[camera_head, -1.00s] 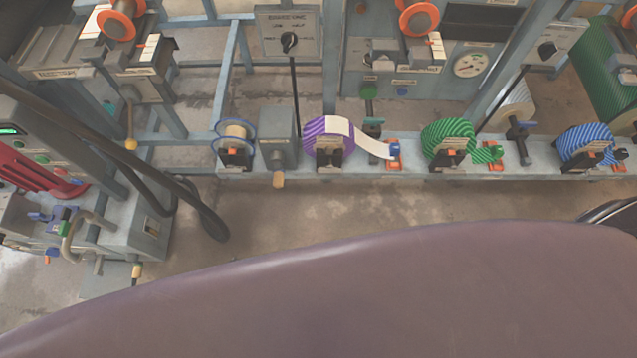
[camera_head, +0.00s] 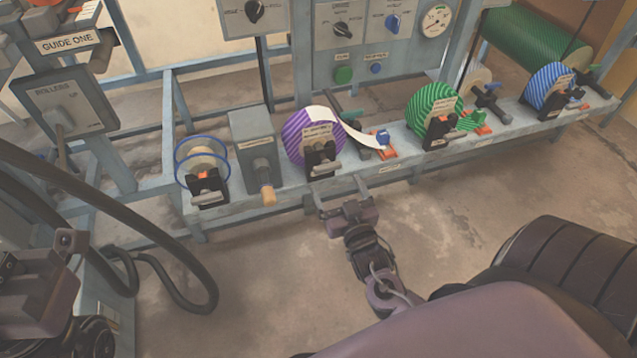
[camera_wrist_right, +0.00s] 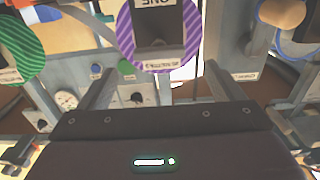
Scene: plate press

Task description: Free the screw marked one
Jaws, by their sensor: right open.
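A purple-striped roll (camera_head: 298,140) stands on the long grey rail, with a black block and a grey crossbar (camera_head: 324,168) at its front. In the right wrist view the roll (camera_wrist_right: 192,35) is upside down, and a plate reading ONE (camera_wrist_right: 155,3) shows at the top edge. The screw itself is not clear. My right gripper (camera_head: 340,192) is open, just in front of and below this block, with nothing visible between its fingers; they also show in the right wrist view (camera_wrist_right: 157,85). A dark part at lower left seems to be my left gripper (camera_head: 62,245); its jaws are unclear.
Green (camera_head: 420,112) and blue (camera_head: 540,88) rolls stand right. A black hose (camera_head: 190,308) hangs at left.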

